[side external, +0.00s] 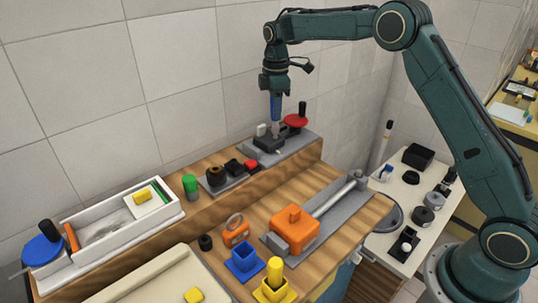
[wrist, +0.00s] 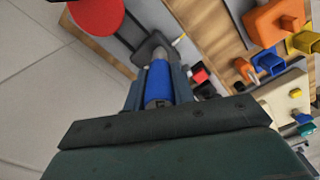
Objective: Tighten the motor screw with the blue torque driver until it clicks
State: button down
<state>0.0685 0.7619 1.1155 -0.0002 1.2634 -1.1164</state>
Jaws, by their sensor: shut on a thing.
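My gripper (side external: 275,94) is shut on the blue torque driver (side external: 275,106) and holds it upright, tip down. The driver's pale lower shaft reaches down to a small black block (side external: 267,145), which looks like the motor, on a grey plate at the back of the bench. In the wrist view the blue driver (wrist: 159,82) sits between the two fingers of my gripper (wrist: 158,92), with the dark block (wrist: 150,47) beyond its tip. The screw is hidden under the tip. I cannot tell whether the tip is seated in it.
A red disc with a black knob (side external: 295,121) stands close right of the driver. Small black and red parts (side external: 234,167) lie to the left. An orange block (side external: 295,231) on a grey rail is in front. The wall is close behind.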

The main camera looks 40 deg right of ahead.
jog(key=shift+f, duration=0.6)
jog(key=m, duration=0.4)
jog(key=shift+m, duration=0.8)
jog(key=shift+m, duration=2.5)
